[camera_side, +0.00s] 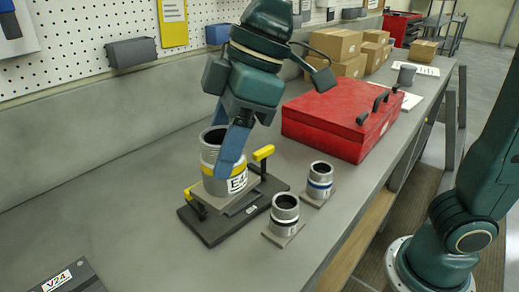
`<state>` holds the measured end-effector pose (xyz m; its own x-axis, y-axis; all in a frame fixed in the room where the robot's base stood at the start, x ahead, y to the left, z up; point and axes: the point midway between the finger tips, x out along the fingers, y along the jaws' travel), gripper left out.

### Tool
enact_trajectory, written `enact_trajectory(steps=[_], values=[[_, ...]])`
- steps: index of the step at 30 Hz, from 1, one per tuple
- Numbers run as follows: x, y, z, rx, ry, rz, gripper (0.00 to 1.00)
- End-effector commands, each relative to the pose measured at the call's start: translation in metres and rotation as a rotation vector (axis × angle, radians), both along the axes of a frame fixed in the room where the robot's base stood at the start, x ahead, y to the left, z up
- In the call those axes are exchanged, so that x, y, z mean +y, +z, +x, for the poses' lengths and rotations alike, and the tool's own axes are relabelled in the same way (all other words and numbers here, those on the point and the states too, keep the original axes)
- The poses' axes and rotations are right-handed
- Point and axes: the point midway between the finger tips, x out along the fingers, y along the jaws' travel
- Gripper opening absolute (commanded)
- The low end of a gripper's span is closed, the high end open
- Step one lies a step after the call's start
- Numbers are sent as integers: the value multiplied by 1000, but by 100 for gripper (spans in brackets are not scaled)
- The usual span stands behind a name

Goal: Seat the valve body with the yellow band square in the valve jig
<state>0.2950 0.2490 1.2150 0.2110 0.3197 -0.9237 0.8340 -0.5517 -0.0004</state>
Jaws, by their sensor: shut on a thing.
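The valve body with the yellow band (209,158) is a grey cylinder with a dark open top and a white label. It stands roughly upright in or just over the valve jig (211,229), a dark base plate with yellow-tipped clamps. My gripper (228,150) comes down from above and is shut on the valve body, with one blue finger across its near side. The far finger is mostly hidden. I cannot tell from this view whether the body's underside sits flat in the jig.
A valve body with a blue band (319,179) and one with a dark band (285,209) stand on small plates right of the jig. A red toolbox (325,122) lies behind them. A dark block labelled V24 (65,279) is at front left. Bench left of the jig is clear.

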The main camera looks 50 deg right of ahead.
Motion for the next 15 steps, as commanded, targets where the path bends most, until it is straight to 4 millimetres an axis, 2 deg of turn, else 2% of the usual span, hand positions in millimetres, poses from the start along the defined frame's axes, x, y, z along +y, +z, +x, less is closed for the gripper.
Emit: enact_trajectory(steps=[11,15], values=[[-1,48,1,-6,-2,3,0],[-14,45,21,-2,-24,1,0]])
